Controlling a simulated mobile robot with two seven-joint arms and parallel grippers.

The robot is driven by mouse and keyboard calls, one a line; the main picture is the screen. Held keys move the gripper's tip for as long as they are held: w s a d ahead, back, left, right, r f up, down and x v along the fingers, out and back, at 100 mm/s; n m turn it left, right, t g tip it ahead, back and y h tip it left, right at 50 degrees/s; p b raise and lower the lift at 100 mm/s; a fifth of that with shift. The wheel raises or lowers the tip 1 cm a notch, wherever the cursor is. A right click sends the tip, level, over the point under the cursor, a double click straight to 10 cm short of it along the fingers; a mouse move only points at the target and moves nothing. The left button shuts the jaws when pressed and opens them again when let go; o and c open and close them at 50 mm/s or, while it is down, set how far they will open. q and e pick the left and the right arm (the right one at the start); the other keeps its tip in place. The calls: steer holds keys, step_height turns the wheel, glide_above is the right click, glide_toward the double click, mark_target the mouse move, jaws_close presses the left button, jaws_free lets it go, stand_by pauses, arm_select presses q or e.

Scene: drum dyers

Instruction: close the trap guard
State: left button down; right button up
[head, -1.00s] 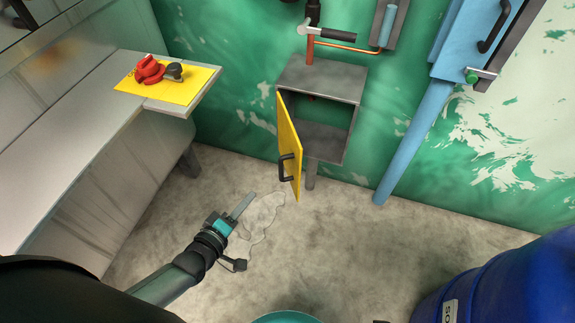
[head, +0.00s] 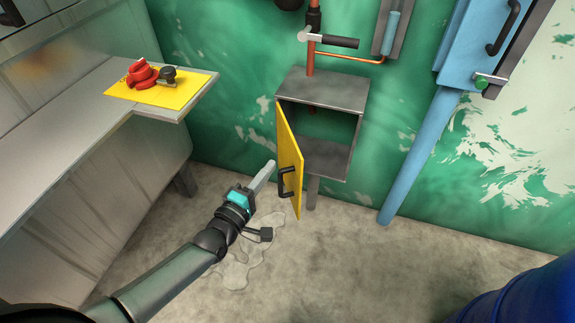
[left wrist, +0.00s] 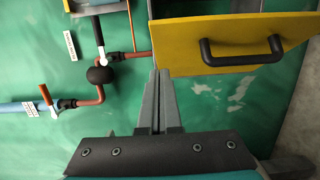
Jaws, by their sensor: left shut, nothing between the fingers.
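The trap guard is a yellow door (head: 288,150) with a black handle (head: 287,182), hinged on the left side of a grey metal box on the green wall. It stands open, swung out toward me. In the left wrist view the yellow door (left wrist: 185,45) and its black handle (left wrist: 241,52) fill the upper right. My left gripper (head: 268,168) is shut and empty, its fingers pointing up toward the door, just left of the handle in the head view. It also shows in the left wrist view (left wrist: 158,78). I cannot tell whether it touches the door. My right gripper is out of view.
The grey box (head: 322,90) is open at the front, under a copper pipe with a black-handled valve (head: 330,40). A grey bench (head: 80,125) with red and black parts on a yellow plate stands left. A blue pipe (head: 418,155) and blue drum (head: 525,295) are right.

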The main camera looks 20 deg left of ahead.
arm_select(q)
steer(key=shift+w+d+b, duration=0.6)
steer(key=shift+w+d, duration=1.3)
steer(key=shift+w, duration=0.15)
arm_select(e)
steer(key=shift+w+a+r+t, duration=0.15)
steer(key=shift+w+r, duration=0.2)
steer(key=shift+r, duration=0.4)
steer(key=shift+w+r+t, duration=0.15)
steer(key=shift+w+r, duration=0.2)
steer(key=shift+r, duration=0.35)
